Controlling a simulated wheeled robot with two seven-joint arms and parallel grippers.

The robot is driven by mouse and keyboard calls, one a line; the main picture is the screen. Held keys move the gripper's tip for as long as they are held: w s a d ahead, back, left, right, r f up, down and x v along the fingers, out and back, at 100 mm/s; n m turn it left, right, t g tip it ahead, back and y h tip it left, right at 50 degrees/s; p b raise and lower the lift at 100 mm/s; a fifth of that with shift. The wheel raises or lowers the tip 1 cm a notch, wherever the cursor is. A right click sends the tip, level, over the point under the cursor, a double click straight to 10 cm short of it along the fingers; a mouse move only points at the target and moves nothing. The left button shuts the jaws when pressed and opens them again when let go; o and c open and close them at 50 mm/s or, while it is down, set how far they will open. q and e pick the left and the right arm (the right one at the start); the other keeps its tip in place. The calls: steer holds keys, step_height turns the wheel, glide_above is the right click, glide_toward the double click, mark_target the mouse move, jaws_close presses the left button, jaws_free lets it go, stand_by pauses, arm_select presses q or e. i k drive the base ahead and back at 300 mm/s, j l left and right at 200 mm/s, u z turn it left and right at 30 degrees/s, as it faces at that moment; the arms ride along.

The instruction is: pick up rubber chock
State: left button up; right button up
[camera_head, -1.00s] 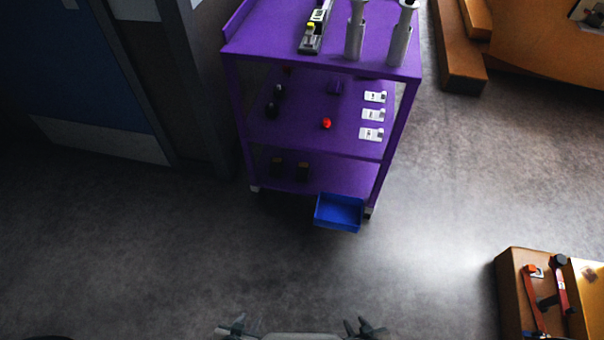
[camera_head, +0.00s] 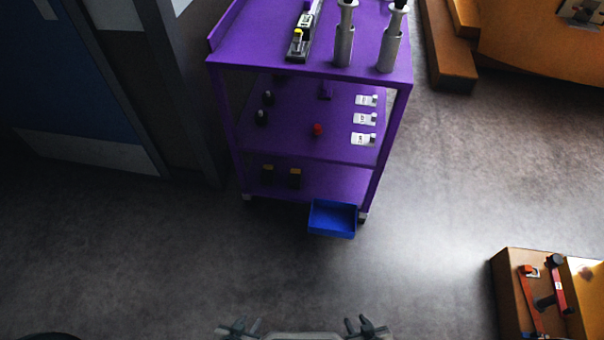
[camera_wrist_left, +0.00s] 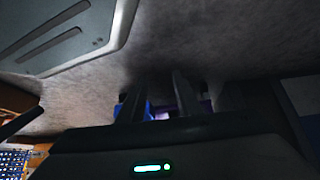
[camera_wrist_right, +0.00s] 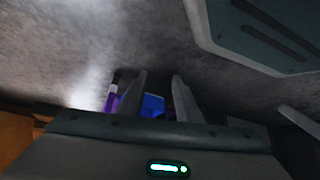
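I cannot tell for sure which small item is the rubber chock. My left gripper (camera_head: 243,327) and right gripper (camera_head: 363,326) are low in the head view, well short of the cart. Both are empty; their fingers stand apart in the left wrist view (camera_wrist_left: 156,98) and right wrist view (camera_wrist_right: 158,98).
A blue bin (camera_head: 332,218) sits at the cart's lower front right. The middle shelf holds a red knob (camera_head: 318,129), a purple piece (camera_head: 327,91) and white labelled pieces (camera_head: 365,119). A brown case (camera_head: 512,290) lies right. Floor before the cart is clear.

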mark_target(296, 175)
steer(key=i+j+z, duration=0.1)
steer(key=i+z, duration=0.15)
steer(key=i, duration=0.15)
steer(key=i+j+z, duration=0.55)
steer(key=i, duration=0.25)
